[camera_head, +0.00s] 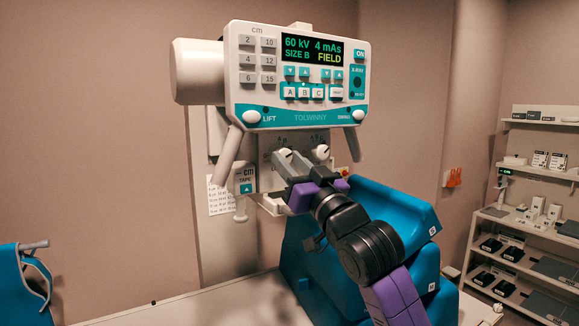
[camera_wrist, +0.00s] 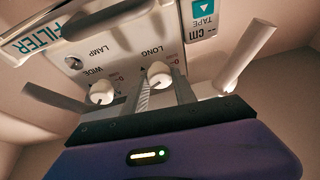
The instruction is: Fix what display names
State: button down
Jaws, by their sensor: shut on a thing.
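The display (camera_head: 312,50) on the white x-ray head reads "60 kV 4 mAs", "SIZE B" and, in yellow, "FIELD". Under the head are two white knobs. In the wrist view they are labelled LONG (camera_wrist: 159,72) and WIDE (camera_wrist: 102,92). My gripper (camera_head: 286,165) reaches up from the lower right to the left knob of the pair in the head view. In the wrist view my grey fingers (camera_wrist: 161,84) stand on either side of the LONG knob and are shut on it. The WIDE knob stands free to the left there.
Handles slant down beside the knobs. A TAPE box (camera_head: 244,180) and a FILTER label (camera_wrist: 35,42) are close by. Blue padded blocks (camera_head: 400,210) stand behind my arm. Shelves (camera_head: 535,175) with boxes stand at the right. A blue apron (camera_head: 22,280) hangs at the left.

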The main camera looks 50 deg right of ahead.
jog(key=n+y+b, duration=0.2)
jog(key=n+b, duration=0.2)
jog(key=n, duration=0.1)
jog(key=shift+d+f+y+b, duration=0.15)
jog(key=shift+f+y+b, duration=0.1)
jog(key=shift+y+b, duration=0.15)
jog(key=n+y+b, duration=0.1)
jog(key=n, duration=0.1)
jog(key=n+y+b, duration=0.1)
jog(key=n+b, duration=0.1)
jog(key=shift+r+n, duration=0.2)
jog(key=shift+n, duration=0.2)
jog(key=shift+r+n+y, duration=0.1)
jog(key=shift+n+y, duration=0.2)
jog(key=c, duration=1)
grip_release()
